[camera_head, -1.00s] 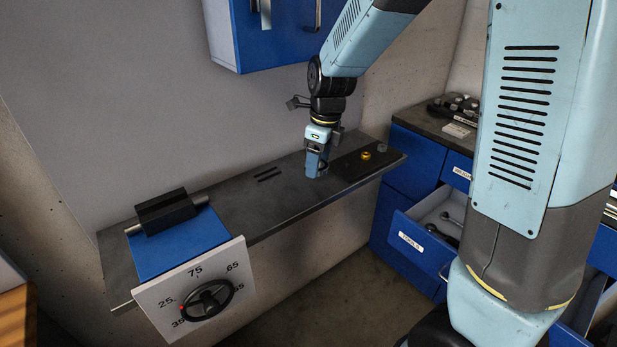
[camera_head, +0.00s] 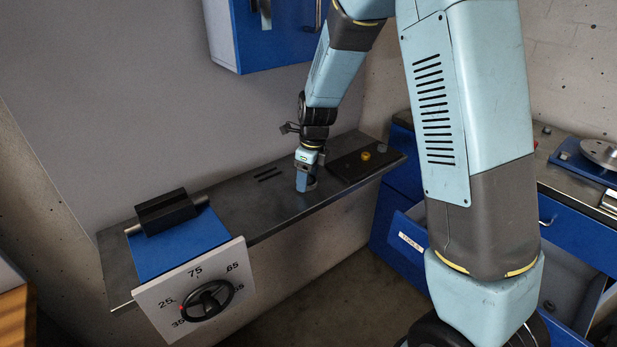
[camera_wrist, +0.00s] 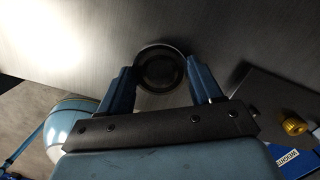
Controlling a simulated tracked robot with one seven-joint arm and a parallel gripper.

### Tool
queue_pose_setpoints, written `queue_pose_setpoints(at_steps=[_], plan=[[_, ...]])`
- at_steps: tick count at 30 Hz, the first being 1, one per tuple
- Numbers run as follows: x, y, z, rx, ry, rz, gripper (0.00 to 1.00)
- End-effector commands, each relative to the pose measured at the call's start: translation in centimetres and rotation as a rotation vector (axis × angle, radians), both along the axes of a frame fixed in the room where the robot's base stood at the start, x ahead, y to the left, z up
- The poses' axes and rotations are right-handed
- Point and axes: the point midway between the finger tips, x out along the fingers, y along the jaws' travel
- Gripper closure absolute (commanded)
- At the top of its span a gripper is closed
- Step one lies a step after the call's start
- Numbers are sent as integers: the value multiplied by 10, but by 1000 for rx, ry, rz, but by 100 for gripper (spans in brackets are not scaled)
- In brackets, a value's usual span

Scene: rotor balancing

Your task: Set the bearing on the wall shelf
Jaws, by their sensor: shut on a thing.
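The bearing (camera_wrist: 160,68) is a dark ring seen end-on between the two blue fingers of my gripper (camera_wrist: 160,88) in the wrist view. The gripper is shut on it. In the head view my gripper (camera_head: 306,183) points down at the wall shelf (camera_head: 235,209), a long dark grey board. The fingers are at or just above the shelf top, between two slots and a black plate. The bearing shows only as a small dark edge beside the fingers there. I cannot tell whether it touches the shelf.
A black plate (camera_head: 352,166) with a brass knob (camera_head: 365,156) lies to the right. A blue fixture with a black block (camera_head: 166,212) and dial panel (camera_head: 195,290) stands at the left. A blue wall cabinet (camera_head: 265,35) hangs above. An open drawer (camera_head: 412,240) is at right.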

Motion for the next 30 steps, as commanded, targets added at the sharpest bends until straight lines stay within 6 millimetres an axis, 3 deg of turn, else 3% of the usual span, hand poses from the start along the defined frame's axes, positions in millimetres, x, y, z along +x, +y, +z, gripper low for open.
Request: queue_pose_setpoints(at_steps=[11, 12, 19, 30], plan=[[0, 0, -6, 0, -1, 0, 72], [0, 0, -6, 0, -1, 0, 33], [0, -1, -5, 0, -1, -1, 11], [0, -1, 3, 1, -3, 0, 10]])
